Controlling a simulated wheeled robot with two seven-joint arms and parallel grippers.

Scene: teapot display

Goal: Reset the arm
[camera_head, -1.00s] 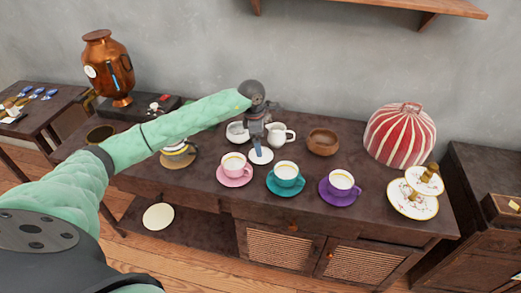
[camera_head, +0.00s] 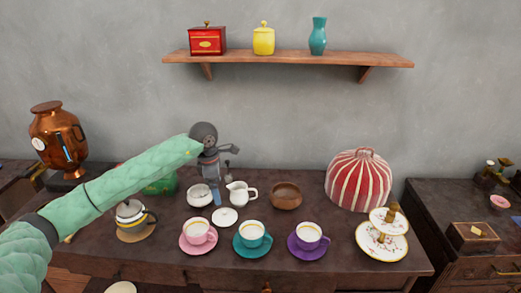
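My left arm, in pale green quilted covering, reaches in from the left over the dark wooden table (camera_head: 338,243). Its dark wrist ends in my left gripper (camera_head: 213,181), which hangs above the back middle of the table near a white bowl (camera_head: 199,195) and a white creamer jug (camera_head: 242,194). A flat white disc (camera_head: 225,217) lies in front of it, apart from the gripper. The fingers are small and partly overlapped, so their opening is unclear. My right gripper is not in view.
Pink (camera_head: 198,232), teal (camera_head: 252,235) and purple (camera_head: 309,236) cups stand on saucers along the front. A shelf (camera_head: 288,59) hangs above.

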